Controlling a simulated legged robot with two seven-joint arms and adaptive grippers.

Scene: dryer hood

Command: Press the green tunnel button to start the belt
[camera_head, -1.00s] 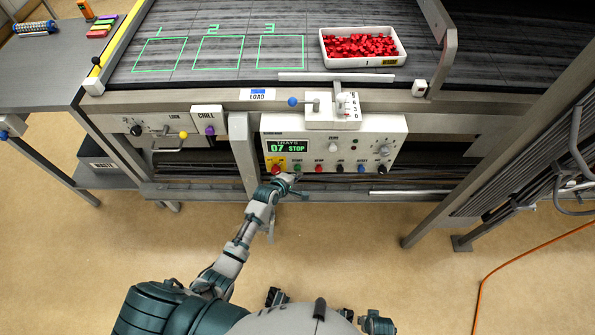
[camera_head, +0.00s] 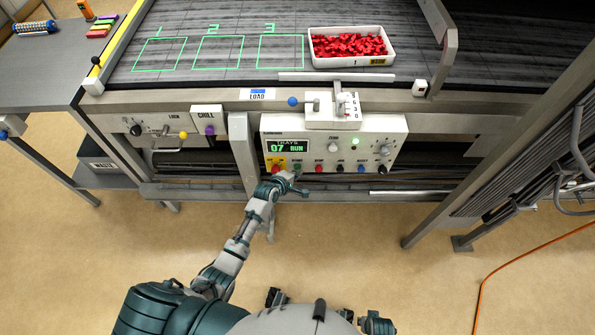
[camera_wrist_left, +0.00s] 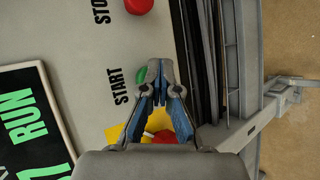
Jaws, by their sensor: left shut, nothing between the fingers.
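The green button (camera_wrist_left: 141,74) sits beside the word START in the left wrist view, partly covered by my left gripper (camera_wrist_left: 160,72). The gripper's fingers are shut and empty, with the tips right at the button's edge; I cannot tell whether they touch it. In the head view the left gripper (camera_head: 290,178) is at the lower edge of the white control panel (camera_head: 390,128), in front of the button row.
A white tray of red pieces (camera_head: 314,50) is on the dark belt (camera_head: 200,75), right of three green outlined squares. A red button on a yellow plate (camera_wrist_left: 122,133) is close below the gripper in the wrist view. Metal frame posts (camera_head: 243,150) stand near the arm.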

